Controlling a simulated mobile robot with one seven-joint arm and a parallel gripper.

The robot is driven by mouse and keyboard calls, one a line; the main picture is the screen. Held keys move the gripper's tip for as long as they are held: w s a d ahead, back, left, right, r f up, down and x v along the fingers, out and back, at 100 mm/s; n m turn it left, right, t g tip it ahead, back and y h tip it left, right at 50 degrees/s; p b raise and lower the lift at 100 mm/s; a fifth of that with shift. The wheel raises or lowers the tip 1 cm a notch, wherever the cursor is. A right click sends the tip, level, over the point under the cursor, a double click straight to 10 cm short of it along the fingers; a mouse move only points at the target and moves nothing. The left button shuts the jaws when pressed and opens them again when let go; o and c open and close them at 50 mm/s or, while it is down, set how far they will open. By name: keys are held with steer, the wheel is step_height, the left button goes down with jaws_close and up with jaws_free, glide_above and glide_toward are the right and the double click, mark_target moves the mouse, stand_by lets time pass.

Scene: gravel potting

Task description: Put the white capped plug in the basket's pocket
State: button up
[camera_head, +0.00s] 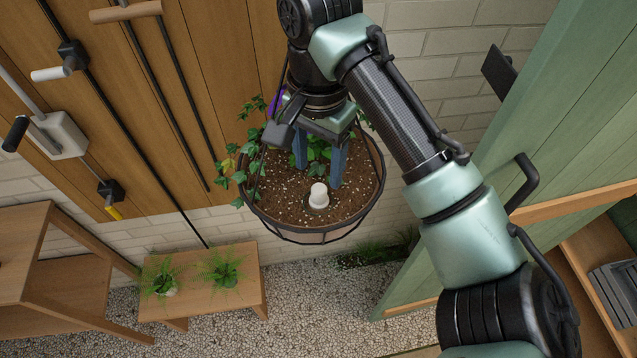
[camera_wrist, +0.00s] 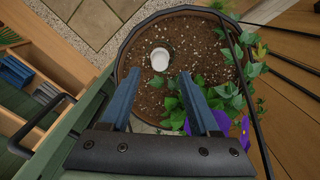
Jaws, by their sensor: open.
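The white capped plug (camera_head: 318,196) stands upright in the brown soil of the hanging basket (camera_head: 325,236), towards the near side in the head view. In the wrist view the plug (camera_wrist: 160,59) shows from above, in the upper left part of the basket (camera_wrist: 119,62). My gripper (camera_head: 318,182) is over the basket with its two blue fingers pointing down, just behind the plug in the head view. In the wrist view my gripper (camera_wrist: 153,78) is open, with the plug ahead of the fingertips and nothing clearly held. A separate pocket in the soil cannot be made out.
Ivy (camera_head: 250,165) trails over the basket's left side, and a purple flower (camera_wrist: 240,132) is near the gripper. Dark basket hangers (camera_wrist: 240,58) rise from the rim. A bench with ferns (camera_head: 203,300) stands below left, and a green cabinet door (camera_head: 560,130) is at right.

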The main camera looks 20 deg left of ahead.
mark_target(318, 189)
step_height(318, 189, up, 6)
steer(key=shift+f, duration=0.15)
